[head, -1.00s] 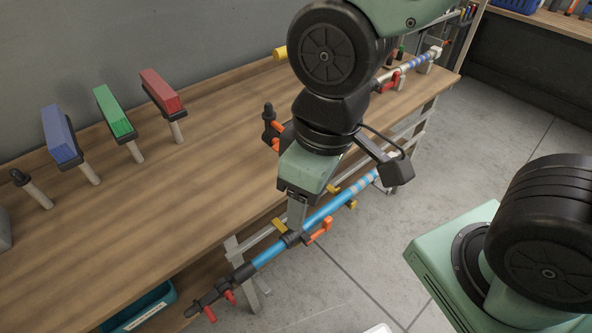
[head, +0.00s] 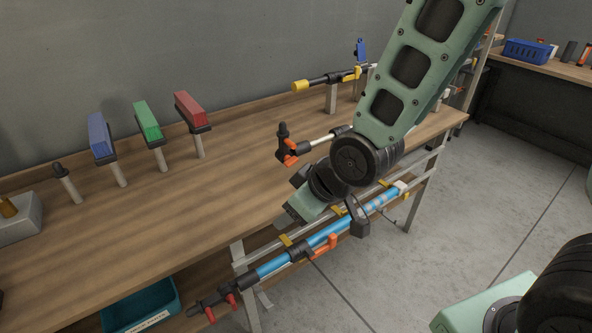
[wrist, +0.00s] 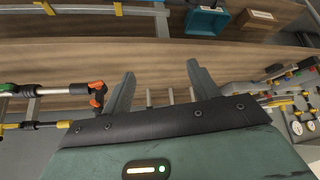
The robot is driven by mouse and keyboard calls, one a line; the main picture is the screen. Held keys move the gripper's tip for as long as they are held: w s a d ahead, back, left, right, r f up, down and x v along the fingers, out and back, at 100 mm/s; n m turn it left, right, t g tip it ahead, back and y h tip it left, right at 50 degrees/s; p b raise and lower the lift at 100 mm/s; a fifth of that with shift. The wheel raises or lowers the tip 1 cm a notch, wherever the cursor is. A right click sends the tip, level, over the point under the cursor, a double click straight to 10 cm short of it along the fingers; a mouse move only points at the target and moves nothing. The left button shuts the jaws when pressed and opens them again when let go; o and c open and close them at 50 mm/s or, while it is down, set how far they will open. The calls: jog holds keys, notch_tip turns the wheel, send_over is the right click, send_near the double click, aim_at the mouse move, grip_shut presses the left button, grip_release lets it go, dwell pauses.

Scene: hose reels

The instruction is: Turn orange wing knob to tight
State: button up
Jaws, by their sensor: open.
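An orange wing knob (head: 290,152) is on a black upright fitting (head: 281,135) at the end of a pale pipe above the workbench. In the wrist view the orange knob (wrist: 97,92) shows to the left of my left finger, apart from it. Another orange handle (head: 325,243) is on a blue pipe (head: 272,266) along the bench's front. I cannot tell either one's tightness. My gripper (wrist: 163,90) is open, with nothing between its fingers. In the head view it is over the bench's front edge, below the black fitting; its fingertips are not clear there.
Blue, green (head: 147,121) and red (head: 190,108) blocks stand on posts at the back left. A yellow-ended pipe (head: 301,86) is behind the black fitting. A teal bin (head: 150,307) is below the bench. The bench's middle (head: 225,175) is clear.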

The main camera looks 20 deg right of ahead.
jog(key=w+d+f+t+y+b, duration=0.1)
jog(key=w+d+f+t+b, duration=0.15)
jog(key=w+f, duration=0.35)
jog(key=w+d+f+t+b, duration=0.3)
jog(key=w+d+f+t, duration=0.1)
jog(key=d+t, duration=0.2)
jog(key=m+t+p, duration=0.1)
jog(key=t+p, duration=0.1)
jog(key=t, duration=0.1)
send_near(293, 162)
jog(key=shift+y, duration=0.3)
jog(key=x, duration=0.9)
jog(key=shift+w+f, duration=0.15)
jog(key=shift+w, duration=0.05)
jog(key=shift+c, duration=0.3)
jog(key=c, duration=0.9)
